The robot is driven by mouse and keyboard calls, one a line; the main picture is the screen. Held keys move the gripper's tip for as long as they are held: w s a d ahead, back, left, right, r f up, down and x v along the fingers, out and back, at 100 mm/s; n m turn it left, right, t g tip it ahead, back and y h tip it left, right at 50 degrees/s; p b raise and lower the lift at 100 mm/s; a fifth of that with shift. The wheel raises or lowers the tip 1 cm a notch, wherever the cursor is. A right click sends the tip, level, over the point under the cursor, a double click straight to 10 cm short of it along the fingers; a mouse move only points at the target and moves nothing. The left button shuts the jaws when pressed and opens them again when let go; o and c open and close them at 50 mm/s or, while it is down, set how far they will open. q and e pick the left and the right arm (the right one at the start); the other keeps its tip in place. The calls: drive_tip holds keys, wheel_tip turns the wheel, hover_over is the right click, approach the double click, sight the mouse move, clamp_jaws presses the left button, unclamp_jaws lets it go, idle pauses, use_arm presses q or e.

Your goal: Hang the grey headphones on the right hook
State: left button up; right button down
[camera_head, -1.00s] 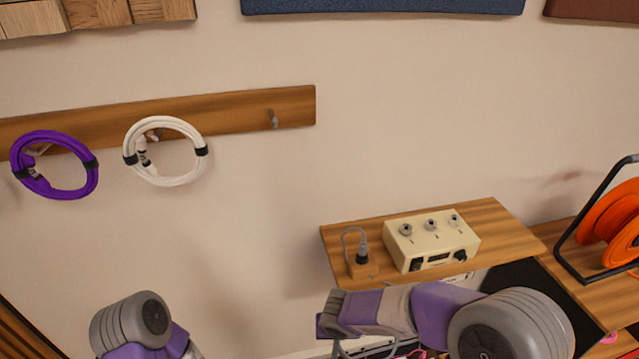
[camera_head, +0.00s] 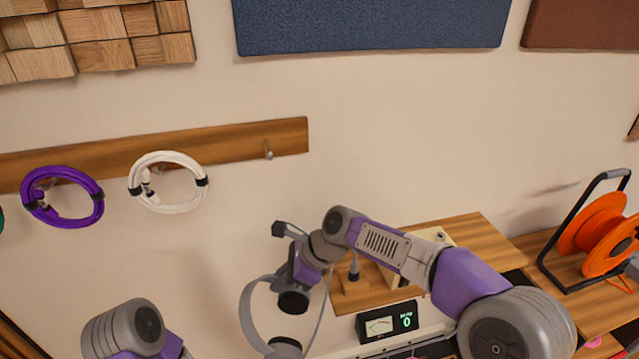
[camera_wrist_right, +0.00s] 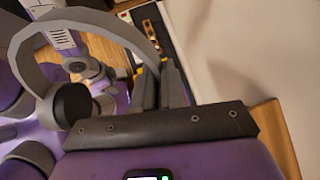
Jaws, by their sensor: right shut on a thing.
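The grey headphones (camera_head: 246,312) hang below my right gripper (camera_head: 291,272), which is shut on them, low in the middle of the head view. Their band curves to the left and the dark ear pads face the right. The wrist view shows the grey band (camera_wrist_right: 95,19) and a black pad (camera_wrist_right: 72,104) beside the fingers (camera_wrist_right: 160,84); the exact grip point is unclear. The right hook (camera_head: 268,153) is a small bare peg near the right end of the wooden rail (camera_head: 225,145), above the headphones and apart from them. My left gripper is out of view.
A purple cable coil (camera_head: 92,207) and a white cable coil (camera_head: 178,209) hang on the rail left of the right hook. Wall below the hook is clear.

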drive_tip(key=w+d+r+m+t+h+p, duration=0.2)
drive_tip(key=d+r+m+t, duration=0.2)
drive_tip(key=r+m+t, duration=0.45)
drive_tip(key=w+d+r+m+t+h+p, duration=0.2)
drive_tip(key=w+d+r+m+t, duration=0.3)
drive_tip(key=r, duration=0.6)
drive_tip(key=x, duration=1)
drive_tip(key=shift+w+a+f+m+t+h+b, duration=0.2)
drive_tip(key=shift+a+m+t+h+b, duration=0.15)
drive_tip(key=shift+a+t, duration=0.1)
idle(0.5)
idle(0.6)
drive_tip(key=c, duration=1.1)
unclamp_jaws()
